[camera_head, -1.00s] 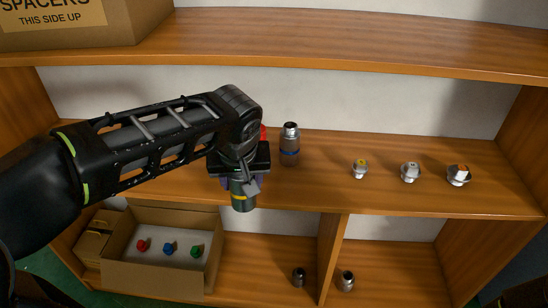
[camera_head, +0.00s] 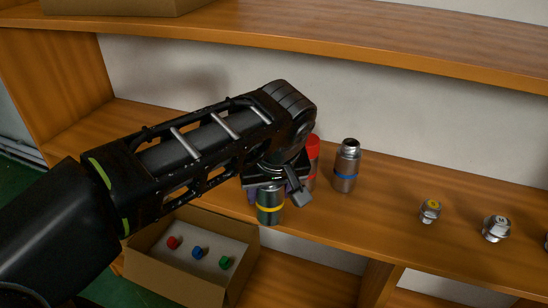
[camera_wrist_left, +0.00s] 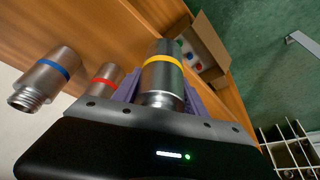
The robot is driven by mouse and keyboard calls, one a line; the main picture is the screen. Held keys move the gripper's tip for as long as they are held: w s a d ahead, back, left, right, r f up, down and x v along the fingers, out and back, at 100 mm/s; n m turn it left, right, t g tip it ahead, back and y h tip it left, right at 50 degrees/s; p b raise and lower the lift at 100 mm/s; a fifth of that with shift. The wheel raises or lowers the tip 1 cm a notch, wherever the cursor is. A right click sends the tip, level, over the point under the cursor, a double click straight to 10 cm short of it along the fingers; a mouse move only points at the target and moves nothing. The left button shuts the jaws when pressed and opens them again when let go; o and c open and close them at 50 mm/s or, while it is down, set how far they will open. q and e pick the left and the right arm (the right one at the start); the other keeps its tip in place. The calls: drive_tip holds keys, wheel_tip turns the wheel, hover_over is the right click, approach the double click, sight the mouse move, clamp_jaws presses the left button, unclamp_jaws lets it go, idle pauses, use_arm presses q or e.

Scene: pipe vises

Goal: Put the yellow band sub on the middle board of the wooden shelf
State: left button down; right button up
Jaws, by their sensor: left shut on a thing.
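The yellow band sub (camera_head: 270,205) is a grey metal cylinder with a yellow ring, held upright in my left gripper (camera_head: 268,188). In the left wrist view the sub (camera_wrist_left: 162,75) sits between the purple fingers of the gripper (camera_wrist_left: 160,92), which is shut on it. In the head view it is in front of the middle board (camera_head: 385,210) of the wooden shelf, near its front edge; I cannot tell whether it touches the board. A red band sub (camera_head: 312,155) and a blue band sub (camera_head: 346,165) stand on that board just right of my gripper. My right gripper is not in view.
Small metal fittings (camera_head: 430,211) (camera_head: 496,228) stand farther right on the middle board. An open cardboard box (camera_head: 178,278) with red, blue and green pieces is below. The top board (camera_head: 300,45) runs above my arm. Bare board lies between the blue band sub and the fittings.

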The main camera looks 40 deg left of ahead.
use_arm(q)
drive_tip(key=w+a, duration=0.2)
drive_tip(key=a, duration=0.1)
drive_tip(key=w+a, duration=0.5)
drive_tip(key=a, duration=0.1)
drive_tip(key=shift+w+a, duration=0.15)
drive_tip(key=shift+a, duration=0.15)
drive_tip(key=shift+w+a, duration=0.15)
drive_tip(key=shift+a, duration=0.1)
drive_tip(key=shift+w+a, duration=0.75)
drive_tip(key=shift+a, duration=0.25)
drive_tip(key=shift+b+x, duration=0.45)
drive_tip(key=shift+x, duration=0.4)
drive_tip(key=shift+a, duration=0.1)
